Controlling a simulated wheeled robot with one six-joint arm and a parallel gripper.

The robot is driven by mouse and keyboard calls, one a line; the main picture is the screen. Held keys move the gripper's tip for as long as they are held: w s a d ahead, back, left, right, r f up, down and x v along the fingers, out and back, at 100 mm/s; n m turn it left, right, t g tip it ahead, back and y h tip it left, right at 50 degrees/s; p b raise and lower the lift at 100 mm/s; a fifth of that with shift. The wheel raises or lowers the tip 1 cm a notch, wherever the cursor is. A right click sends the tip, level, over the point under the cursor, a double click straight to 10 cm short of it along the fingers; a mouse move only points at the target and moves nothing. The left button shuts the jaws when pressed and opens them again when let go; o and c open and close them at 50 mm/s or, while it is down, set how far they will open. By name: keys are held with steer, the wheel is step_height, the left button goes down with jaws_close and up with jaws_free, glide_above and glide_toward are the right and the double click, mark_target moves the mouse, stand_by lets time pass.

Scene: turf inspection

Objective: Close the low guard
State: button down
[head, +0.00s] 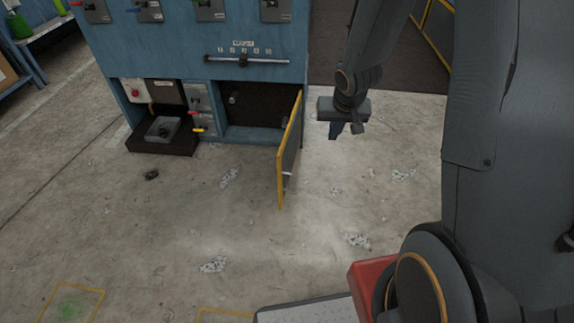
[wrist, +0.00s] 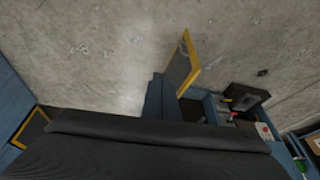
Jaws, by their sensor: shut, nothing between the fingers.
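The low guard (head: 290,152) is a dark panel with a yellow frame. It is hinged at the right side of a dark opening (head: 256,104) low in the blue cabinet. It stands open, swung out over the floor. My gripper (head: 338,132) is to the right of the guard, apart from it, pointing down with its fingers together and empty. In the wrist view the guard (wrist: 181,68) shows near the middle, with its yellow edge outward. The fingers are not clearly seen in the wrist view, where a dark part of my own arm fills the bottom.
The blue cabinet (head: 190,60) carries switches and a slider bar (head: 245,61) above the opening. A black tray with a grey block (head: 163,129) juts out at its lower left. The concrete floor (head: 200,220) in front is mostly clear, with pale patches and a small dark lump (head: 151,175).

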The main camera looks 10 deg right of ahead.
steer(key=w+a+f+t+y+b, duration=0.1)
steer(key=w+f+b, duration=0.1)
steer(key=w+f, duration=0.3)
steer(key=w+a+f+t+y+b, duration=0.1)
steer(key=w+f+b, duration=0.15)
steer(key=f, duration=0.55)
steer(key=m+y+b, duration=0.1)
steer(key=y+b, duration=0.1)
steer(key=b, duration=0.2)
glide_toward(282, 162)
step_height(282, 162, down, 3)
steer(key=w, duration=0.1)
steer(key=shift+w+a+f, duration=0.25)
steer(key=shift+w+a, duration=0.2)
steer(key=shift+a, duration=0.25)
steer(key=shift+w, duration=0.1)
